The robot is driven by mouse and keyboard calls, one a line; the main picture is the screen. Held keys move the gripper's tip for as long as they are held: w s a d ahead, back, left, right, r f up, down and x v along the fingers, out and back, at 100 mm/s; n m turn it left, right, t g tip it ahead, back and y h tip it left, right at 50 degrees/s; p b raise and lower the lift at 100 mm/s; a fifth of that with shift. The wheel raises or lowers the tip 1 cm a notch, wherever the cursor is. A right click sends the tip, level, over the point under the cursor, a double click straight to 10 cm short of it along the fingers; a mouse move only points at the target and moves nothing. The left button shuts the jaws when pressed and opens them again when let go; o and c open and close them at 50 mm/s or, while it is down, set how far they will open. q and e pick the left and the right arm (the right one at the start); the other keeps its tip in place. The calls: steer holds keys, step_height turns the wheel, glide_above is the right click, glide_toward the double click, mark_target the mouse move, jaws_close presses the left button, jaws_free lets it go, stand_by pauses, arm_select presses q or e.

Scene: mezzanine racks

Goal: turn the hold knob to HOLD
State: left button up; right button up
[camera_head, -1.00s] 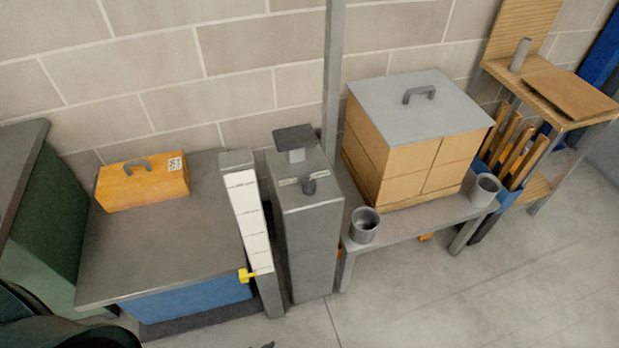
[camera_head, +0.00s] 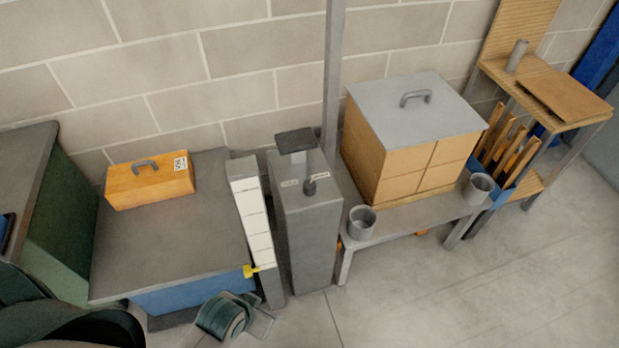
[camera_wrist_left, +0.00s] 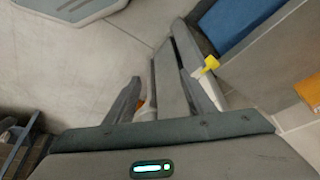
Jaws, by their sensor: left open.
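The hold knob (camera_head: 309,187) is a small dark knob on top of the tall grey pedestal (camera_head: 308,240). Two small pale labels sit beside it, too small to read, so its setting cannot be told. My left gripper (camera_head: 260,318) is low at the bottom of the head view, in front of the pedestal's foot and well below the knob. In the left wrist view my left gripper (camera_wrist_left: 160,78) is open, its two fingers apart with nothing held. The knob cannot be made out in that view. My right gripper is not in view.
Left of the pedestal stands a white-faced post (camera_head: 250,220) with a yellow pointer (camera_head: 251,271). A grey table (camera_head: 170,240) carries an orange box (camera_head: 150,186). To the right, a bench holds a large lidded box (camera_head: 405,160) and two grey cups. The floor in front is clear.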

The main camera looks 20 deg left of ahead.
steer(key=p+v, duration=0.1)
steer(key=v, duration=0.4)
arm_select(q)
steer(key=w+d+r+m+h, duration=0.25)
steer(key=d+r, duration=0.25)
steer(key=r, duration=0.4)
steer(key=w+d+r+m+g+h, duration=0.1)
steer(key=w+d+r+m, duration=0.2)
steer(key=w+d+m, duration=0.5)
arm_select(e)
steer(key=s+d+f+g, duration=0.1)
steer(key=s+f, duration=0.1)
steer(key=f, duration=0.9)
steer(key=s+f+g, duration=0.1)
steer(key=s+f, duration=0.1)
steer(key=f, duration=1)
arm_select(q)
step_height(320, 180, up, 16)
steer(key=m+g+y, duration=0.3)
steer(key=m+y, duration=0.1)
steer(key=m, duration=1.2)
glide_above(309, 184)
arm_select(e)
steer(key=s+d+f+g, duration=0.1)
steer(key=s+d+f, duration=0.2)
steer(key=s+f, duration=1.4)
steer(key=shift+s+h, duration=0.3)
